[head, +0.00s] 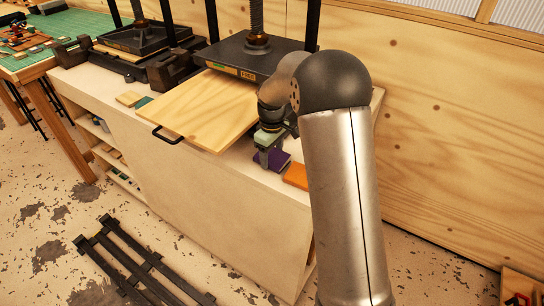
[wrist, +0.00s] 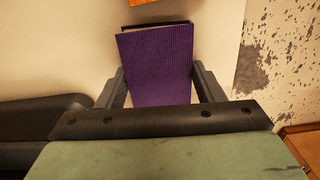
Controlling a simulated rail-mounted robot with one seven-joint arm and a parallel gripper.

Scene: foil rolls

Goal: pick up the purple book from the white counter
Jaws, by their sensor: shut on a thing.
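The purple book (wrist: 157,60) shows in the wrist view with its lower end between the two fingers of my gripper (wrist: 160,88). The fingers are shut on its two sides. In the head view the purple book (head: 281,163) is partly hidden by my gripper (head: 266,160) and lies at the white counter (head: 215,205), near its front edge. I cannot tell whether the book touches the counter or is slightly above it.
An orange book (head: 296,176) lies just right of the purple one. A wooden board (head: 205,108) with a black handle juts out to the left under a black press (head: 255,58). The floor in front has a dark rack (head: 140,265).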

